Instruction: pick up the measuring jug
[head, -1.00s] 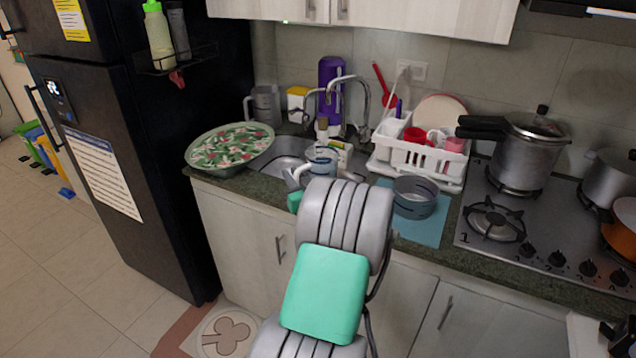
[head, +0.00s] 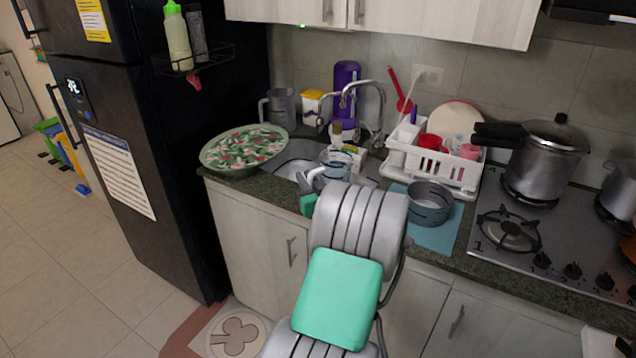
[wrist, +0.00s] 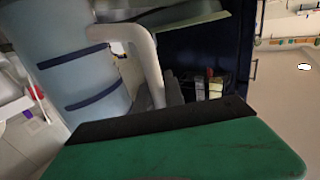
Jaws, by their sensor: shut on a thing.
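The measuring jug (head: 337,161) is pale and see-through with dark blue bands and a white handle. In the head view it is at the front of the sink, just beyond my gripper (head: 306,183). In the wrist view the jug (wrist: 75,60) fills the upper left, tilted in the picture, with its handle running down to my green-and-black finger. My gripper is shut on the handle; the exact contact is partly hidden behind the finger. I cannot tell whether the jug's base touches the counter.
A flowered tray (head: 243,148) lies left of the sink. A grey pot (head: 430,205) stands on a blue mat (head: 447,238) to the right. Behind are a white dish rack (head: 440,165), a purple bottle (head: 346,85) and a tap (head: 378,105). A black fridge (head: 190,210) bounds the left.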

